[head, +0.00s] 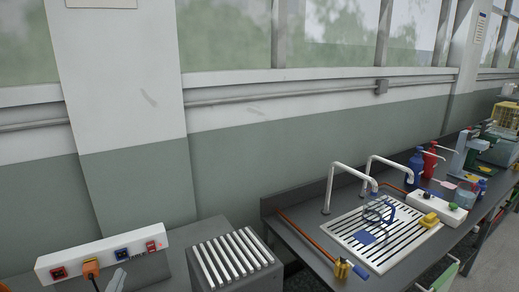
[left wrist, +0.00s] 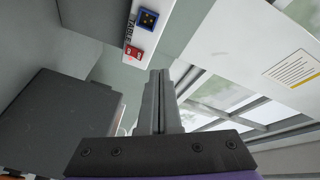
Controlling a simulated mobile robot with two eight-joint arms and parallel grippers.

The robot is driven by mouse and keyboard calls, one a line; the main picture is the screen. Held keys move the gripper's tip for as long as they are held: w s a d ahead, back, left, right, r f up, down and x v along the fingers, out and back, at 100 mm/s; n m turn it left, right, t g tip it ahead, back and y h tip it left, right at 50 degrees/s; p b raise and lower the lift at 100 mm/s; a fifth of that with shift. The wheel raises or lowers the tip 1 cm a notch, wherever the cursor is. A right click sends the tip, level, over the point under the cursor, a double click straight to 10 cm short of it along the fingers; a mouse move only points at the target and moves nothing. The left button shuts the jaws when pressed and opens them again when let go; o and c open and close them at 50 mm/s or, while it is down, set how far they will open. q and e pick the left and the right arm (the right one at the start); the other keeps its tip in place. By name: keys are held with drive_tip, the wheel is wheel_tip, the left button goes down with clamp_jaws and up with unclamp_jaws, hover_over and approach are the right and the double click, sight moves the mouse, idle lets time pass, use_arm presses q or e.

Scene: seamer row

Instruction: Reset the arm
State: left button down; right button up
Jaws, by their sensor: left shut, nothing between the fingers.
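My left gripper (head: 117,279) shows only as grey fingertips at the bottom edge of the head view, just in front of the white socket box (head: 75,261). In the left wrist view my left gripper (left wrist: 158,76) has its two fingers pressed together with nothing between them. The socket box (left wrist: 165,22) also shows there beyond the fingertips, with a blue socket and a red switch. In the head view an orange plug (head: 91,268) sits in the box, left of the fingertips. My right gripper is in neither view.
A block with a white slatted top (head: 232,258) stands right of the socket box. Further right a dark bench carries a slotted drain plate (head: 350,232), white taps (head: 331,188), a blue bottle (head: 415,168) and a red bottle (head: 430,158). A wall with windows runs behind.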

use_arm(q)
drive_tip(key=s+d+f+n+g+h+p, duration=0.1)
drive_tip(key=s+d+f+n+g+p, duration=0.1)
drive_tip(key=s+d+f+n+g, duration=0.3)
drive_tip(key=s+d+f+n+g+h+p, duration=0.1)
drive_tip(key=s+d+f+n+g, duration=0.4)
drive_tip(key=s+d, duration=0.6)
drive_tip(key=s+f+g+p, duration=0.1)
drive_tip(key=s+g, duration=0.1)
drive_tip(key=s, duration=0.1)
drive_tip(key=shift+s+d+f+n+h+p, duration=0.2)
drive_tip(key=shift+d+n+h+p, duration=0.1)
drive_tip(key=shift+d+h, duration=0.1)
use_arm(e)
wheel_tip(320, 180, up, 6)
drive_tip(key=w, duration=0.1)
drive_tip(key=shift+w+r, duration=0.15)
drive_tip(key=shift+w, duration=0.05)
